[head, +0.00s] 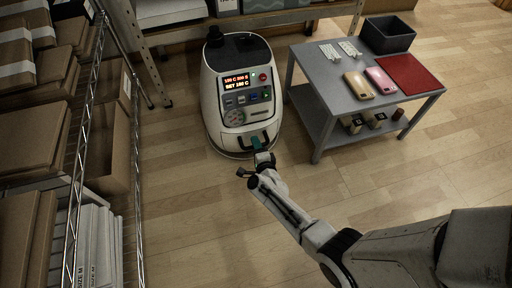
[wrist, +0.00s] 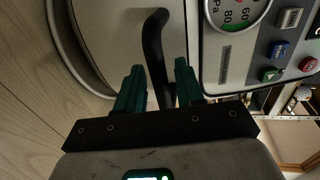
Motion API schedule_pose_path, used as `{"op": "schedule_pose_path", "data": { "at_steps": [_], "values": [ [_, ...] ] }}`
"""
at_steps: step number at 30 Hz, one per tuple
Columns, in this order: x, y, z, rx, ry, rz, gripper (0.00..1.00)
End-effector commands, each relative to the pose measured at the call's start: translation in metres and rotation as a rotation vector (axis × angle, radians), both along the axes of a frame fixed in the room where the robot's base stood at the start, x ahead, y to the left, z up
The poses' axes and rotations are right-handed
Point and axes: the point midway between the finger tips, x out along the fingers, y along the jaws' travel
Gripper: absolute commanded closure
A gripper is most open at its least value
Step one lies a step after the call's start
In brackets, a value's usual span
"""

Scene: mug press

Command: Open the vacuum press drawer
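The vacuum press (head: 212,95) is a rounded white machine with a black top, a lit red display and coloured buttons, standing on the floor. Its dark drawer handle (head: 270,136) is low on the front. The drawer looks closed. In the wrist view the handle (wrist: 153,45) is a black curved bar running down between the teal fingers. My gripper (head: 257,146) is at the front of the press. In the wrist view my gripper (wrist: 160,66) is open, with one finger on each side of the handle and a gap visible. The handle's lower end is hidden behind the gripper body.
A grey table (head: 337,92) at right holds two phone cases, a red mat (head: 408,74) and a dark bin (head: 387,35). A wire shelf (head: 82,120) with cardboard boxes stands at left. Another shelf is behind the press. The floor in front is clear apart from my arm.

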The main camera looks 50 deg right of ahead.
Motion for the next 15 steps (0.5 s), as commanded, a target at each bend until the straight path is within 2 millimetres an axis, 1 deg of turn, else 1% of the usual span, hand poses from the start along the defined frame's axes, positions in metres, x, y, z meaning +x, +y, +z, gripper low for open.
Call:
{"op": "schedule_pose_path", "data": {
  "at_steps": [4,15],
  "values": [
    [-0.0001,0.0002,0.0003,0.0,0.0,0.0,0.64],
    [-0.0001,0.0005,0.0002,0.0,0.0,0.001,0.99]
  ]
}}
